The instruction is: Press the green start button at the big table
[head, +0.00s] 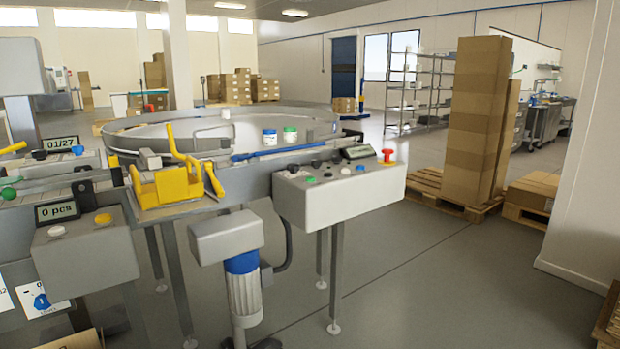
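The big round table (330,128) with a raised metal rim stands at the middle back. A grey control box (345,205) is at its near right side. On the box's sloped top is a small green button (311,180), with dark, white and blue buttons in a row to its right. Black knobs (293,168), a small display (357,152) and a red mushroom button (387,155) are also on this box. Neither of my grippers is in view, and nothing covers the green button.
A second control box (85,260) with a "0 pcs" display is at left. A yellow fixture (165,187) and a grey motor with a blue band (242,263) lie between. Floor (440,280) at front right is clear; stacked cartons (475,120) stand beyond.

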